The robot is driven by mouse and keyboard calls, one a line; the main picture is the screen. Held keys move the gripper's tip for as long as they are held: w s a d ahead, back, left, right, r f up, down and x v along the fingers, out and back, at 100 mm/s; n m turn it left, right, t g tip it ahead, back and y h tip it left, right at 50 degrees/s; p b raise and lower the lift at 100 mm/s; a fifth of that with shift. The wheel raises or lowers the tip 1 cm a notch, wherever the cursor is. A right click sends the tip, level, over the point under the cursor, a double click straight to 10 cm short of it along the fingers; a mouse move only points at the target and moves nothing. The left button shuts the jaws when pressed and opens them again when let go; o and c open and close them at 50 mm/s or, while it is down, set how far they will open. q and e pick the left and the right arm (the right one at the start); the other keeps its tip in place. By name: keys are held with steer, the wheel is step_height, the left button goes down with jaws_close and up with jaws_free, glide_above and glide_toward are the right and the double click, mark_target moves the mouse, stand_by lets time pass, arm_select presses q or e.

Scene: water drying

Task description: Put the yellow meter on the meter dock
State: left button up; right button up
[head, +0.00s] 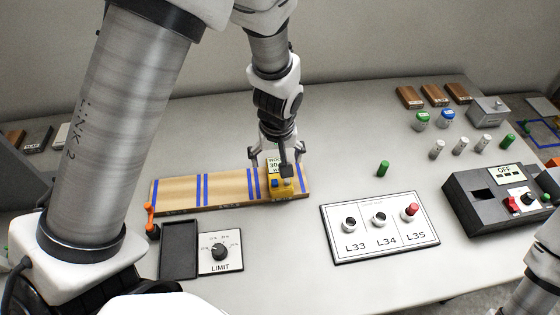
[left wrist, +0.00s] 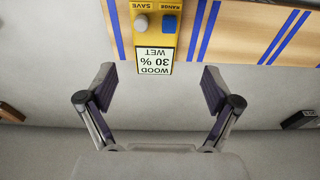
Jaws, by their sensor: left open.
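The yellow meter (head: 281,190) sits on the right part of a blue-striped wooden board (head: 222,190). In the left wrist view the meter (left wrist: 155,45) shows an upside-down label reading WOOD 30 % WET, a grey knob and a blue button. My left gripper (head: 278,161) is open over the meter's far end. In the wrist view its two fingers (left wrist: 158,80) are wide apart, one towards each side of the label end, not touching it. A dark, empty rectangular tray (head: 179,249) lies in front of the board; I cannot tell for sure that it is the meter dock.
A LIMIT dial plate (head: 220,252) adjoins the dark tray, with an orange-handled item (head: 150,220) at its left. The L33–L35 panel (head: 380,228) and a black OFF box (head: 505,200) stand to the right. A green peg (head: 383,168) stands behind the panel.

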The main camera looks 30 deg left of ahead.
mark_target(279, 177)
arm_select(q)
steer(key=f, duration=0.5)
steer(key=shift+w+d+f+b, duration=0.2)
steer(key=shift+w+f+b, duration=0.05)
steer(key=shift+f+b, duration=0.1)
steer(key=shift+w+a+f, duration=0.1)
steer(key=shift+w+f, duration=0.1)
steer(key=shift+f, duration=0.05)
steer(key=shift+s+r, duration=0.15)
steer(key=c, duration=1.6)
